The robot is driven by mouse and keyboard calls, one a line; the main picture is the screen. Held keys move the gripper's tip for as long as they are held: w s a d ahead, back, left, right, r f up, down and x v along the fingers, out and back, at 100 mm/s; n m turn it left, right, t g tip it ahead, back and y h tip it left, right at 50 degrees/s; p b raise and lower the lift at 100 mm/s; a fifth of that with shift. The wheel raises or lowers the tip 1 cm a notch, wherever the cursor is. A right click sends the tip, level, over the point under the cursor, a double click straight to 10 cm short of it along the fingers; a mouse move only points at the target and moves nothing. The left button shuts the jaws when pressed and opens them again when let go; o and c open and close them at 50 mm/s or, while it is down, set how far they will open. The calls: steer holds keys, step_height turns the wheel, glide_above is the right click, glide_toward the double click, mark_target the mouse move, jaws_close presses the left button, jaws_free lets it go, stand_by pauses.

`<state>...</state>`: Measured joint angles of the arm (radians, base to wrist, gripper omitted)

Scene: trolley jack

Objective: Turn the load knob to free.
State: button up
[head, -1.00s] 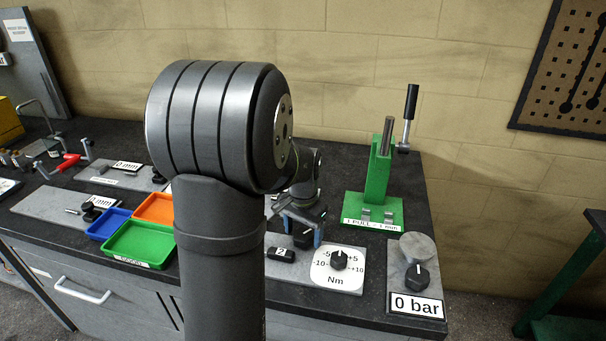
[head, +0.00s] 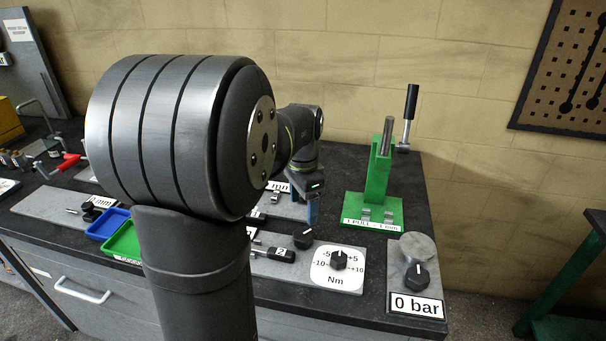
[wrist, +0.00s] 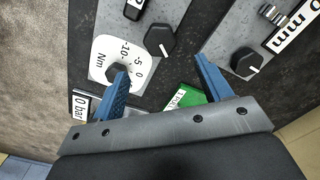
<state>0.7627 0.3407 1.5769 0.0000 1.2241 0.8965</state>
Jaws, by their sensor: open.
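No label reading load or free is legible, so I cannot tell which knob is the load knob. A black knob with a white line (head: 302,237) stands on the grey plate left of the Nm dial. It also shows in the wrist view (wrist: 160,40), between and beyond my fingertips. The Nm dial's knob (head: 340,259) points near the top of its scale; in the wrist view my left finger partly covers it. Another knob (head: 417,275) sits above the 0 bar display (head: 416,305). My gripper (wrist: 163,66) is open and empty, apparently above the bench; in the head view it shows small (head: 312,205).
The green press-like stand (head: 383,190) with its upright lever (head: 410,105) stands right of my gripper. A black block marked 2 (head: 281,254) lies near the dial. Blue (head: 108,223) and green (head: 122,240) trays sit left, partly behind my arm.

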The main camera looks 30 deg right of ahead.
step_height(320, 180, up, 8)
glide_above(303, 234)
steer(key=n, duration=1.1)
steer(key=shift+r+n, duration=0.1)
steer(key=shift+n, duration=0.3)
step_height(303, 234, down, 18)
steer(key=m, duration=0.9)
stand_by(0.3)
